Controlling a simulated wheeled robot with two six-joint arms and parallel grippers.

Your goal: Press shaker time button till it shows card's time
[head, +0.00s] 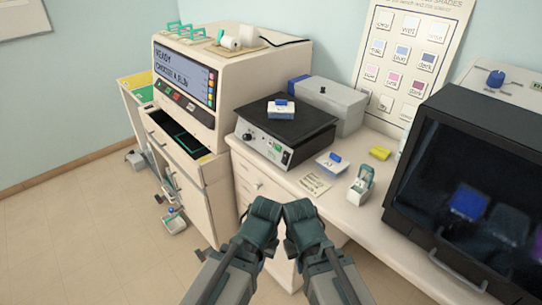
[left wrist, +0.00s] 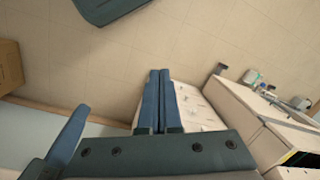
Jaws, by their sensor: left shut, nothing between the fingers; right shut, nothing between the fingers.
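The shaker (head: 290,128) is a low box with a black platform on the bench, and a blue-and-white item lies on top. Its front panel (head: 262,144) carries a knob, a small display and a green-lit spot; the digits are too small to read. A small printed card (head: 315,182) lies on the bench in front of it, its text unreadable. My left gripper (head: 262,211) and right gripper (head: 298,212) are side by side in front of the bench, apart from the shaker, both shut and empty. The left fingers show closed in the left wrist view (left wrist: 160,100).
A large cream machine (head: 245,65) with a lit screen and an open drawer stands left of the shaker. A grey box (head: 330,102) is behind it. A blue-and-white item (head: 332,163), a small bottle-like holder (head: 361,186) and a yellow block (head: 380,153) sit to the right, before a dark-fronted cabinet (head: 470,185).

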